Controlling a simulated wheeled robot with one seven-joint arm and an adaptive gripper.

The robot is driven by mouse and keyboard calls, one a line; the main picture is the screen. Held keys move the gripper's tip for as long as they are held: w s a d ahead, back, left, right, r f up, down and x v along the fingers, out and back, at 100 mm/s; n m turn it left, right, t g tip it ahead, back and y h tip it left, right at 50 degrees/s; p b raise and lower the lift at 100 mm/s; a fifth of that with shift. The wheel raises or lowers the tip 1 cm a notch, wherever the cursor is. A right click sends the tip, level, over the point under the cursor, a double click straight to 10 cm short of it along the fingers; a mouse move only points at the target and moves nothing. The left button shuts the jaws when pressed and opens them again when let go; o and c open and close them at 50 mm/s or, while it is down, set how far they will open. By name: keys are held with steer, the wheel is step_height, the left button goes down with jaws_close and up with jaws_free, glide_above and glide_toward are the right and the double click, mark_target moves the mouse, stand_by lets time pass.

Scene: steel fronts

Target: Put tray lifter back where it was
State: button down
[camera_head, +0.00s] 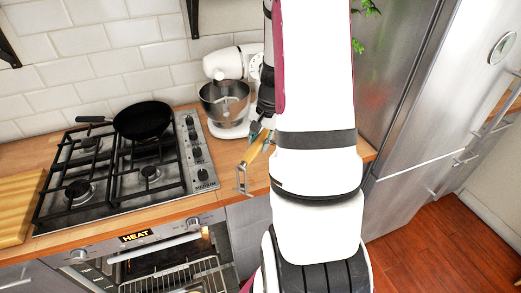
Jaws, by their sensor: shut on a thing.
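The tray lifter (254,153) has a yellow-tan handle and a metal hooked end. The metal end hangs down over the wooden counter near its front edge, right of the hob. My gripper (261,133) is shut on the tray lifter by its upper handle. My arm hides part of the gripper and of the counter behind it. I cannot tell whether the lower end touches the counter.
A white stand mixer (225,92) with a steel bowl stands behind. A gas hob (126,167) holds a black pan (143,120). The oven (150,262) below is open, with its rack showing. A steel fridge (420,110) stands right. A wooden board (18,207) lies left.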

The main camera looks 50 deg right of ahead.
steer(key=shift+w+d+f+p, duration=0.15)
steer(key=shift+f+p, duration=0.25)
steer(key=shift+f, duration=1.35)
steer(key=shift+f, duration=0.1)
steer(key=c, duration=1.4)
jaws_free()
steer(key=shift+f, duration=0.1)
steer(key=shift+o, duration=0.2)
